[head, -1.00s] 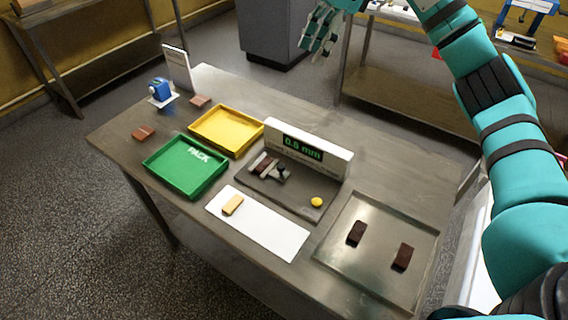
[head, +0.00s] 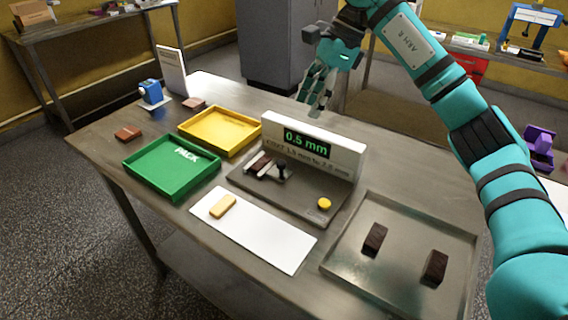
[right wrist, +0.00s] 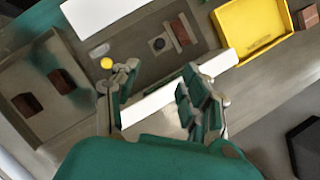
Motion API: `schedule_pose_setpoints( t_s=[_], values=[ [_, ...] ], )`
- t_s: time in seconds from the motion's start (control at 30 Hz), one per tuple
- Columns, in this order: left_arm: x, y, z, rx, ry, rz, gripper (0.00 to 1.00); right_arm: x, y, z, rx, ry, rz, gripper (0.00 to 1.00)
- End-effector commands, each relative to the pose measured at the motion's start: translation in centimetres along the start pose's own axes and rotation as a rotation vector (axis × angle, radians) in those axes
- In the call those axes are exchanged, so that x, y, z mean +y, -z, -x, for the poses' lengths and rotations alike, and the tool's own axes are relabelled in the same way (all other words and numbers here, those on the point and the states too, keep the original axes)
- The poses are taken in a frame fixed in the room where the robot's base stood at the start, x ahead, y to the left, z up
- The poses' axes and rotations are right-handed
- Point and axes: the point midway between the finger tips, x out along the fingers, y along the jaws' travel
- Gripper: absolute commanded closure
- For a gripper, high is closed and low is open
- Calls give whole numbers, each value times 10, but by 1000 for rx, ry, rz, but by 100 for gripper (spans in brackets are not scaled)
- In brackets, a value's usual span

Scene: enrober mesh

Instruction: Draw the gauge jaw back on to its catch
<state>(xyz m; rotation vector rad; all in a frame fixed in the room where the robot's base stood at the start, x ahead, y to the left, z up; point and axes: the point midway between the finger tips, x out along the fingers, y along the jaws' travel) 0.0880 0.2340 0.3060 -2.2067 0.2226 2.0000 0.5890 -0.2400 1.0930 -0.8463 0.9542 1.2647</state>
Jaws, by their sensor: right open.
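The gauge (head: 300,200) stands mid-table, a grey plate backed by a white display (head: 335,158) reading 0.5 mm. Its jaw (head: 282,172), with a dark upright knob, sits beside a brown chocolate piece (head: 259,164) near the plate's left end; whether they touch I cannot tell. The knob and piece also show in the right wrist view (right wrist: 158,44). A yellow button (head: 324,204) is at the plate's right end. My right gripper (head: 316,106) is open and empty above and behind the display. My left gripper is not in view.
A green PACK tray (head: 150,186) and a yellow tray (head: 232,150) stand left of the gauge. A white mat (head: 265,235) with a tan bar lies in front. A metal tray (head: 340,262) with two dark bars is at the right. The display wall rises between gripper and jaw.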

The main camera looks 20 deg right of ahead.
Motion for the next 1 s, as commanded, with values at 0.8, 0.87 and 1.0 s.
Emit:
schedule_pose_setpoints(
  t_s=[0.8, 0.87, 1.0],
  values=[
    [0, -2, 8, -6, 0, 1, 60, 0, 0, -151, 0, -2, -1, 55],
    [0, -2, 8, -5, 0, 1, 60, 0, 0, -154, 0, -2, -1, 55],
    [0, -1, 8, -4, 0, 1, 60, 0, 0, -157, 0, 0, -1, 55]
  ],
)
